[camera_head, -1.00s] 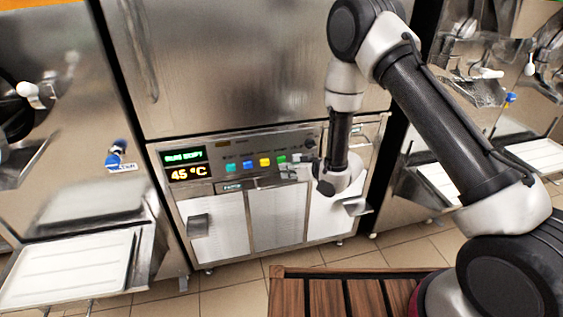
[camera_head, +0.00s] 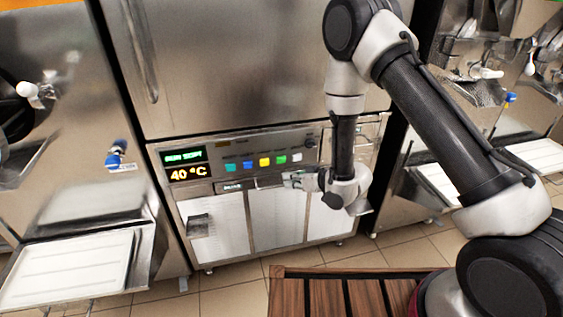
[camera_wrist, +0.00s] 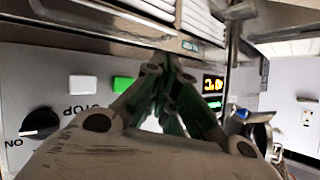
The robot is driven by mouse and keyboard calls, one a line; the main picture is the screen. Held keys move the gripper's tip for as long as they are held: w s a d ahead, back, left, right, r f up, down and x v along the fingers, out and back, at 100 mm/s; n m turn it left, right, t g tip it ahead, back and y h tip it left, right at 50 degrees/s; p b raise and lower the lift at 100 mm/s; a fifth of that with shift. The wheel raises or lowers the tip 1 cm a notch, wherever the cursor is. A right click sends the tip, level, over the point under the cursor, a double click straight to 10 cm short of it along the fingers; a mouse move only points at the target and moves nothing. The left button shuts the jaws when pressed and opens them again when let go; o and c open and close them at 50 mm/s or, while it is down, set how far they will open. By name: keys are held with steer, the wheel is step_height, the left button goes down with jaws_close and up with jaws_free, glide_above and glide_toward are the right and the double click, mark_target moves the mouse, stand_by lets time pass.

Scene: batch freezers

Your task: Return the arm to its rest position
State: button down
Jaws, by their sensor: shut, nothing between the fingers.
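My arm (camera_head: 430,110) reaches in from the right in the head view, its upper link slanting up and its forearm hanging down in front of the freezer. My gripper (camera_head: 290,180) points left, just in front of the freezer's control panel (camera_head: 240,152), below the row of coloured buttons. In the wrist view my gripper's fingers (camera_wrist: 167,72) come together and hold nothing. Whether the gripper touches the panel is not clear.
The panel's display (camera_head: 187,165) reads 40 °C. The wrist view shows a black knob (camera_wrist: 40,124), a white button (camera_wrist: 83,83) and a green button (camera_wrist: 122,84) close by. A white tray (camera_head: 70,268) stands at left; a slatted wooden top (camera_head: 320,292) lies below my arm.

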stand_by(0.3)
steer(key=s+d+f+g+h, duration=0.3)
steer(key=s+d+f+h, duration=0.25)
steer(key=d+f, duration=0.2)
steer(key=s+d+r+g+h, duration=0.2)
steer(key=s+d+h, duration=0.1)
steer(key=d, duration=0.3)
steer(key=s+d+r+m, duration=0.2)
steer(key=s+d+r, duration=0.4)
steer(key=r, duration=0.8)
steer(key=s+d+r+m+t+h, duration=0.1)
steer(key=s+d+r+m, duration=0.2)
steer(key=s+d+r, duration=0.4)
steer(key=s+d+r+m+t, duration=0.1)
steer(key=s+d+r+m, duration=0.2)
steer(key=r, duration=1.8)
steer(key=s+d, duration=0.4)
steer(key=d, duration=0.2)
steer(key=shift+s, duration=0.2)
steer(key=shift+d+r+h, duration=0.1)
steer(key=shift+h, duration=0.15)
stand_by(1.1)
